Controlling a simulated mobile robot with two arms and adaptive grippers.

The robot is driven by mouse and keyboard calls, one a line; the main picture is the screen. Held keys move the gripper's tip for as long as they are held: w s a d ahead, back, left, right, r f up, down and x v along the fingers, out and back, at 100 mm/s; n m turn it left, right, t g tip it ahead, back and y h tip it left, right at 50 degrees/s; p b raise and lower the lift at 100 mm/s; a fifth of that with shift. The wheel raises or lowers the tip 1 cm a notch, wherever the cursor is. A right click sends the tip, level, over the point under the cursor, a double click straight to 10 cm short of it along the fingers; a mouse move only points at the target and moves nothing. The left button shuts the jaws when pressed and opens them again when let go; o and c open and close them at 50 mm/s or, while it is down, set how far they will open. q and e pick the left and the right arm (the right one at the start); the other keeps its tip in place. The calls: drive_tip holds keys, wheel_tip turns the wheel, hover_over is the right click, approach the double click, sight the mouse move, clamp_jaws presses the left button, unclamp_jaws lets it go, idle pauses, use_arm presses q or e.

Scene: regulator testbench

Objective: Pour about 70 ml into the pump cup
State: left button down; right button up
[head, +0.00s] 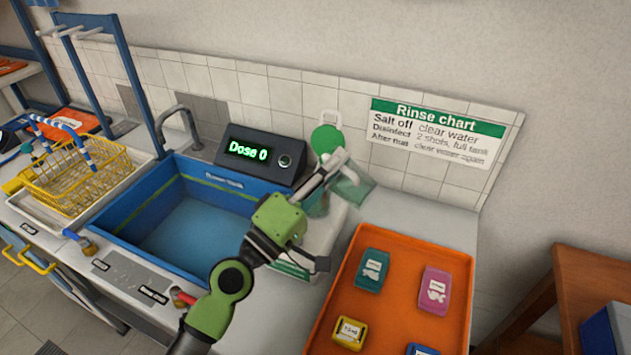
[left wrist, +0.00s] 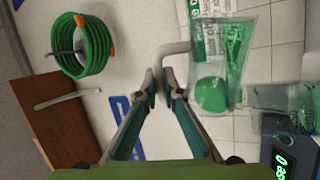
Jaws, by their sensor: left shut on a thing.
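My left gripper (head: 334,166) is shut on the handle of a clear green-tinted jug (head: 354,188). The jug hangs in the air between the dose box and the rinse chart. In the left wrist view the fingers (left wrist: 156,84) meet at the handle, and the jug (left wrist: 232,55) is right of them. I cannot tell its tilt or liquid level. A second clear vessel with green in it (left wrist: 285,98), possibly the pump cup, stands beyond the jug; my gripper mostly hides it in the head view. The dose box (head: 262,155) reads "Dose 0". My right gripper is out of view.
A blue sink (head: 195,225) is left of my arm, with a yellow wire basket (head: 85,180) beyond. An orange tray (head: 395,300) with several coloured blocks lies at right. The rinse chart (head: 432,132) is on the wall. A coiled green hose (left wrist: 82,45) shows in the wrist view.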

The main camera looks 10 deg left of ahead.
sight(357, 182)
use_arm(q)
drive_tip(key=shift+s+d+r, duration=0.1)
drive_tip(key=shift+d, duration=0.05)
drive_tip(key=m, duration=0.1)
drive_tip(key=s+d+f+m+g+b, duration=0.1)
drive_tip(key=m, duration=0.1)
drive_tip(key=d+m+h+b, duration=0.1)
drive_tip(key=shift+s+d+f, duration=0.1)
drive_tip(key=shift+s+f, duration=0.05)
drive_tip(key=shift+f, duration=0.2)
drive_tip(key=shift+m+g+h, duration=0.3)
drive_tip(key=shift+m, duration=0.1)
drive_tip(key=shift+s+d+f+m+g+b, duration=0.1)
drive_tip(key=shift+d+f+m+g+b, duration=0.3)
drive_tip(key=shift+m, duration=0.4)
drive_tip(key=shift+s+r+m+p, duration=0.1)
drive_tip(key=shift+r+m+p, duration=0.05)
drive_tip(key=shift+m+p, duration=0.3)
drive_tip(key=shift+s+d+m+g+h, duration=0.1)
drive_tip(key=shift+d+m+g+h, duration=0.1)
drive_tip(key=shift+m+g+h, duration=0.25)
drive_tip(key=shift+f, duration=0.2)
